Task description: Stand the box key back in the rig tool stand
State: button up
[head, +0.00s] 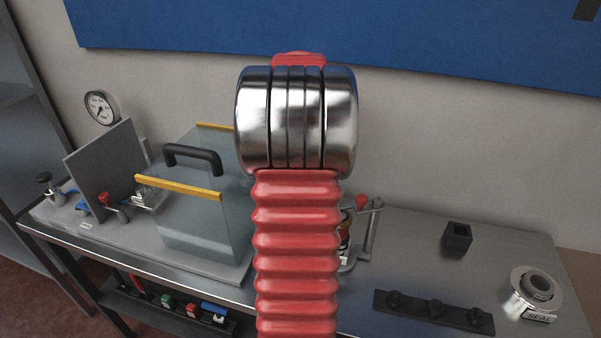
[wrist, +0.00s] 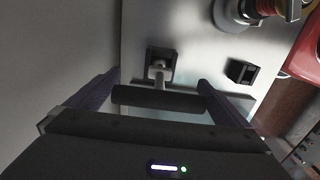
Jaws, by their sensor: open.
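In the wrist view the box key (wrist: 160,98) is a dark crossbar with a pale shank running to a dark square socket (wrist: 162,55). The shank's end shows at the socket's mouth; how deep it sits I cannot tell. My gripper (wrist: 160,92) is open, one dark finger near each end of the crossbar. Whether the fingers touch it is unclear. A second dark square block (wrist: 241,72) stands to the right of the socket. The head view shows one hollow black block (head: 457,237) on the bench. My arm fills the middle there; key and gripper are not visible.
A clear guard box (head: 200,215) with a black handle stands left on the bench (head: 400,250). A red-knobbed fixture (head: 361,202) is partly behind my arm. A black rail with knobs (head: 433,311) and a metal seal ring (head: 535,291) lie right.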

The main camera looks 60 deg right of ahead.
jog(key=shift+r, duration=0.1)
notch_tip(320, 180, up, 12)
jog(key=shift+r, duration=0.1)
dwell(0.5)
dwell(0.9)
